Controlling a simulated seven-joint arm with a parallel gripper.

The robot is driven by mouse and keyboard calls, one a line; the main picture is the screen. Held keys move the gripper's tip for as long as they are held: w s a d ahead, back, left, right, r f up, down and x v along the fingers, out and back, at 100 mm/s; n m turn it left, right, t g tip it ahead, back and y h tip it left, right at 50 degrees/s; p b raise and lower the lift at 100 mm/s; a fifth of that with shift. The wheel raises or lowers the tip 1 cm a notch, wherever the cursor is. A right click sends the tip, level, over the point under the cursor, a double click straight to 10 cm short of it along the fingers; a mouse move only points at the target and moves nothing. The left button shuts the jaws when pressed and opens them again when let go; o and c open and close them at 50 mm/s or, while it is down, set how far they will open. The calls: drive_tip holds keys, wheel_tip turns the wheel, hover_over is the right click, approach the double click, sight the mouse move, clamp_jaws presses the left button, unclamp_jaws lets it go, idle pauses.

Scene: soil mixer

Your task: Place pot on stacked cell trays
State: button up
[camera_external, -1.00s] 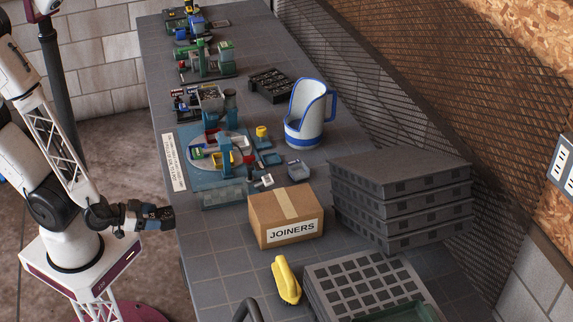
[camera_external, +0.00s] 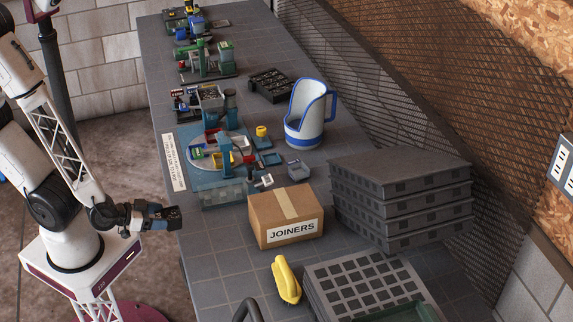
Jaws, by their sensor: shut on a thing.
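My gripper (camera_external: 164,216) is at the left, beside the bench's left edge and left of the cardboard box. It is shut on a small dark pot (camera_external: 172,214), which is hard to tell apart from the dark fingers. Another grey tray with a grid of square cells (camera_external: 350,284) lies at the front right. Both are well to the right of my gripper.
A cardboard box labelled JOINERS (camera_external: 286,217) and a yellow object (camera_external: 286,279) lie between my gripper and the trays. A blue-rimmed white scoop-like container (camera_external: 304,122) and the turntable machine (camera_external: 217,160) stand farther back. A mesh wall (camera_external: 440,150) borders the bench.

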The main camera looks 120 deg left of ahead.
drive_tip(key=w+d+r, duration=0.1)
drive_tip(key=w+r, duration=0.3)
drive_tip(key=w, duration=1)
drive_tip(key=w+d+r+m+t+h, duration=0.1)
drive_tip(key=w+r, duration=0.4)
drive_tip(key=w, duration=1)
drive_tip(key=w+d+r+m, duration=0.1)
drive_tip(key=w+r, duration=0.4)
drive_tip(key=w, duration=1)
drive_tip(key=shift+w+d+t+h, duration=0.2)
drive_tip(key=shift+d+t+h, duration=0.15)
drive_tip(key=shift+d, duration=0.3)
drive_tip(key=shift+w, duration=0.1)
drive_tip(key=w, duration=0.5)
drive_tip(key=w+a+f, duration=0.1)
drive_tip(key=w, duration=0.4)
drive_tip(key=w+a, duration=0.1)
drive_tip(key=w, duration=0.4)
drive_tip(key=shift+w+a+f, duration=0.15)
drive_tip(key=shift+w+f, duration=0.1)
drive_tip(key=shift+w, duration=0.05)
drive_tip(key=shift+f, duration=1.75)
drive_tip(key=shift+f, duration=0.1)
